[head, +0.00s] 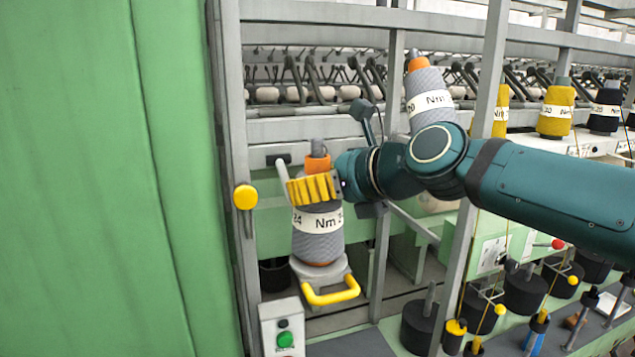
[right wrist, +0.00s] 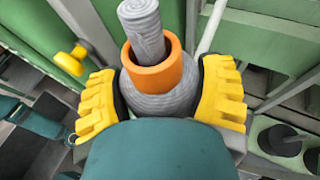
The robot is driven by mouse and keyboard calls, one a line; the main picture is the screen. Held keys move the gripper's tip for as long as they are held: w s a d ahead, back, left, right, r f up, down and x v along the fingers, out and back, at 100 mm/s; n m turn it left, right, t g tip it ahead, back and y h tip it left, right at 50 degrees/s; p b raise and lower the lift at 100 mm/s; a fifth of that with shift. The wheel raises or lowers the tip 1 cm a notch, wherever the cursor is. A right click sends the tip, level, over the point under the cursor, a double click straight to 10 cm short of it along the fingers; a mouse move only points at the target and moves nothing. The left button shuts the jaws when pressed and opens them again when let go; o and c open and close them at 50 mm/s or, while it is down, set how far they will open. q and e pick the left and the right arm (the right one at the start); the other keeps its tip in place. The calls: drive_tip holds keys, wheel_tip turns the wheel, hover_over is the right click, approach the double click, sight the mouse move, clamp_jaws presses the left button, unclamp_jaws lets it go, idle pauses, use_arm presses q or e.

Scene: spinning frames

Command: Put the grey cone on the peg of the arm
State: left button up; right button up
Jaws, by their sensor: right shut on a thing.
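The grey cone (head: 318,245) has an orange tip and a white label band. It stands upright on the arm (head: 335,272), a grey plate with a yellow handle. The grey peg (right wrist: 146,30) comes out of the cone's orange tube in the right wrist view, so the cone (right wrist: 165,103) is around the peg. The cone's base looks close to or on the plate; exact contact is hard to tell. My right gripper (head: 313,188) is shut on the upper cone, with one yellow finger on each side. My left gripper is not in view.
A second grey cone (head: 430,98) stands behind my right arm. Yellow cones (head: 556,108) and a dark one (head: 605,108) are further right. A green panel (head: 90,180) fills the left. A box with a green button (head: 284,338) is below the handle.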

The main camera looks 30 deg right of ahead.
drive_tip(key=o, duration=1.3)
drive_tip(key=shift+s, duration=0.1)
drive_tip(key=v, duration=1.2)
drive_tip(key=shift+r, duration=0.1)
